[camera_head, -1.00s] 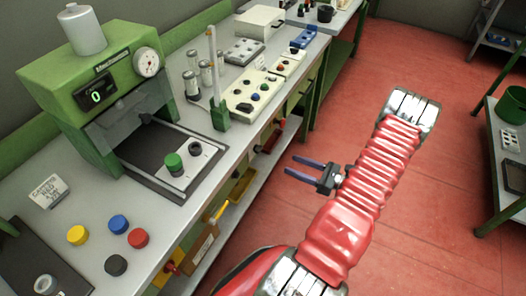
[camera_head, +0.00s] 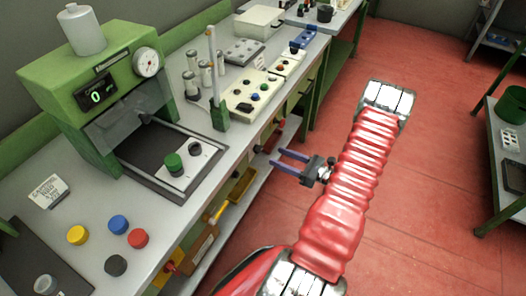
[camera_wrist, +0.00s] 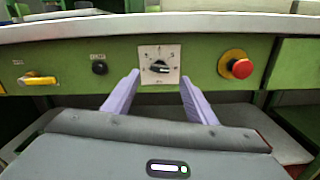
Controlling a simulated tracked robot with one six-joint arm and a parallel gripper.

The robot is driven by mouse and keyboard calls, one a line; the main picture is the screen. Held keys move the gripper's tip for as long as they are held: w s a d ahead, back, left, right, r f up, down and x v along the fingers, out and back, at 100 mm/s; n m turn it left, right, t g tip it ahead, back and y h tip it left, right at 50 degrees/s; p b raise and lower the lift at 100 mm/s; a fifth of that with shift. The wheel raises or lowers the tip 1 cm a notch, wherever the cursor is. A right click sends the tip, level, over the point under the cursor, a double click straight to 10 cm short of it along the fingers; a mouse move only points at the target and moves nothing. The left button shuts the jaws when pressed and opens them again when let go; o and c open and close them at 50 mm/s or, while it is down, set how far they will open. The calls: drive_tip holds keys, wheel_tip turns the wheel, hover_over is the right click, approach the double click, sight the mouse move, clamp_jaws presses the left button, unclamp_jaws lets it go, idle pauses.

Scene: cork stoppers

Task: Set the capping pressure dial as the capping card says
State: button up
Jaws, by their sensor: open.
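The dial (camera_wrist: 160,68) is a black knob on a white square plate with numbers around it, set in the green front panel of the bench. Its exact setting is too small to read. My gripper (camera_wrist: 160,78) is open and empty, its two purple fingers pointing at the panel to either side of the dial, apart from the knob. In the head view my gripper (camera_head: 278,157) is in front of the bench edge. A white card (camera_head: 48,192) stands on the bench at left; its top word looks like "CAPPING", and the rest is hard to read.
In the wrist view, a red stop button (camera_wrist: 236,66) is right of the dial; a black knob (camera_wrist: 99,67) and a yellow lever (camera_wrist: 38,80) are left. A green capping machine (camera_head: 95,80) and coloured caps (camera_head: 118,224) stand on the bench.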

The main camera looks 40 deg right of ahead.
sight(260, 150)
drive_tip(key=x, duration=0.7)
drive_tip(key=shift+w+a, duration=0.1)
drive_tip(key=shift+w, duration=0.25)
drive_tip(key=shift+c, duration=0.6)
drive_tip(key=c, duration=0.9)
drive_tip(key=shift+a, duration=0.2)
drive_tip(key=shift+c, duration=0.2)
drive_tip(key=shift+d, duration=0.1)
